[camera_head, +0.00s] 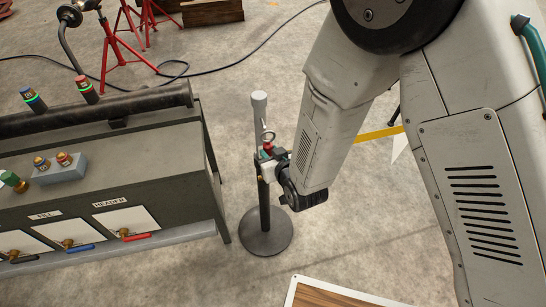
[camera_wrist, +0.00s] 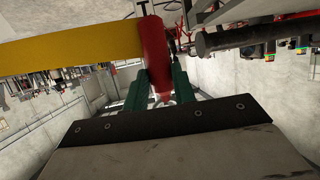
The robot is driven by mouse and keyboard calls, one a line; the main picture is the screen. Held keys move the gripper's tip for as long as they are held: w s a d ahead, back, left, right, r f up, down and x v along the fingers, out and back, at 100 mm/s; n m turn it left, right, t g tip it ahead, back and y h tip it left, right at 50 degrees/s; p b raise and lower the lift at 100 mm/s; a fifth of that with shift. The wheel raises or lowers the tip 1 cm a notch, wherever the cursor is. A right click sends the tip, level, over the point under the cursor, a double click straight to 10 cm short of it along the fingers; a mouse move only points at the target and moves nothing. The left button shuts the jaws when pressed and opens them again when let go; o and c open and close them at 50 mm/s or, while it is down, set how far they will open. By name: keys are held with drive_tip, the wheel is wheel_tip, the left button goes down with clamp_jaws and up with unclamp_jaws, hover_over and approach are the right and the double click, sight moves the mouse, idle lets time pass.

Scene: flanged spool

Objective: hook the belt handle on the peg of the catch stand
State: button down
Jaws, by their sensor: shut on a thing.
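The catch stand (camera_head: 264,236) has a round dark base, a dark post and a pale grey upper part. My gripper (camera_head: 270,154) is beside the post at mid height. It is shut on the red belt handle (camera_head: 267,147), with a small metal ring just above it. In the wrist view the red handle (camera_wrist: 156,50) stands between the green fingers of my gripper (camera_wrist: 158,82). The yellow belt (camera_wrist: 60,50) runs left from it; it also shows behind my arm in the head view (camera_head: 378,134). I cannot make out the peg or whether the handle touches the stand.
A dark bench (camera_head: 120,160) with valves, labels and a pale front rail (camera_head: 110,246) stands left of the stand. Red jack stands (camera_head: 125,45) and a black cable (camera_head: 235,58) lie behind. A wood-topped board (camera_head: 335,295) is at the front. Floor around the stand's base is clear.

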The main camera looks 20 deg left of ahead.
drive_tip(key=shift+w+a+f, duration=0.1)
drive_tip(key=shift+w+a, duration=0.35)
drive_tip(key=shift+w, duration=0.3)
drive_tip(key=shift+w+a+f, duration=0.1)
drive_tip(key=shift+w+a, duration=0.3)
drive_tip(key=shift+w, duration=0.3)
drive_tip(key=shift+w+a, duration=0.45)
drive_tip(key=shift+w, duration=0.3)
drive_tip(key=shift+w+a+f, duration=0.3)
drive_tip(key=shift+w+f, duration=0.15)
drive_tip(key=c, duration=1.1)
unclamp_jaws()
drive_tip(key=shift+o, duration=0.2)
